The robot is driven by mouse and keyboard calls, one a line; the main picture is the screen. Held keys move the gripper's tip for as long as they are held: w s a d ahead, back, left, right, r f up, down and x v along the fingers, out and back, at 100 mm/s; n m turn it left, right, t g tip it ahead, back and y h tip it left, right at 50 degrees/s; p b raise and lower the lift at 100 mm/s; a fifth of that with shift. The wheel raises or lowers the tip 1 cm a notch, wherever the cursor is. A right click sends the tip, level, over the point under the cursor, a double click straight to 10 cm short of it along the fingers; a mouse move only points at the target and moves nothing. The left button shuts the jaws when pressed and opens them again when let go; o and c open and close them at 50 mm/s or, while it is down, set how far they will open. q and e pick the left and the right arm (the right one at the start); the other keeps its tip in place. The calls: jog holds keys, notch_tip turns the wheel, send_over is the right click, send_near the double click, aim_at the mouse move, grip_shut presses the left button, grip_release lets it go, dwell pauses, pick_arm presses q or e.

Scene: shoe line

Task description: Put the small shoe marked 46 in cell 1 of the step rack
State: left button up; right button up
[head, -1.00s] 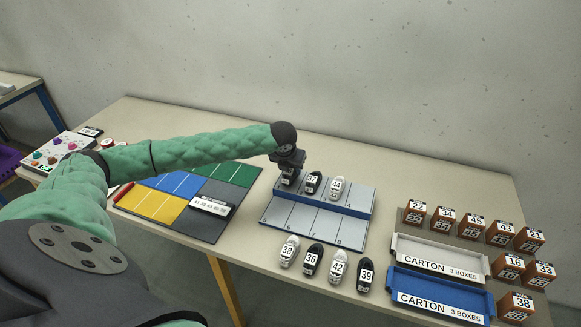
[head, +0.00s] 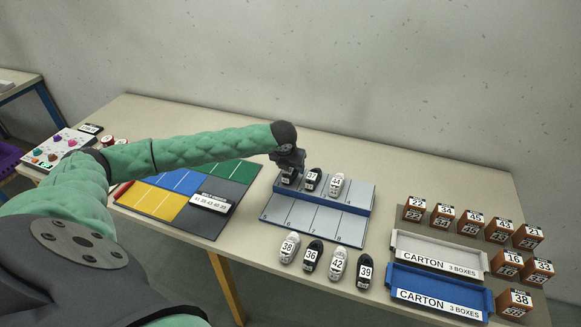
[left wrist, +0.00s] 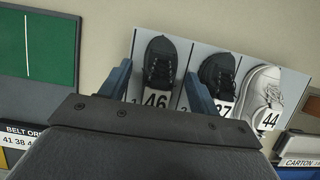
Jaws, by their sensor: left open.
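The small black shoe marked 46 (left wrist: 158,75) stands in the leftmost back cell of the step rack (head: 312,222), beside the shoe marked 37 (head: 313,180). In the left wrist view its toe points away and its label faces me. My left gripper (head: 289,172) is over this shoe, with its blue fingers apart on either side of it; the left wrist view shows the open fingers (left wrist: 158,88). Whether they touch the shoe I cannot tell. In the head view the gripper partly hides the shoe. My right gripper is not in view.
The white shoe marked 44 (head: 336,186) stands right of 37. Shoes 38 (head: 289,247), 36 (head: 312,256), 42 (head: 337,265) and 39 (head: 365,271) stand before the rack. The rack's front row is empty. A coloured mat (head: 160,205) lies left; cartons and boxes are right.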

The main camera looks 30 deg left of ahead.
pick_arm(q)
jog(key=shift+s+r, duration=0.1)
jog(key=shift+r, duration=0.25)
jog(key=b+v, duration=0.3)
jog(key=v, duration=0.8)
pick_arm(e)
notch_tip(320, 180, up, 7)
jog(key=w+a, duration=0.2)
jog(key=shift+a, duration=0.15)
pick_arm(q)
jog(key=shift+s+d+r, duration=0.1)
jog(key=shift+s, duration=0.05)
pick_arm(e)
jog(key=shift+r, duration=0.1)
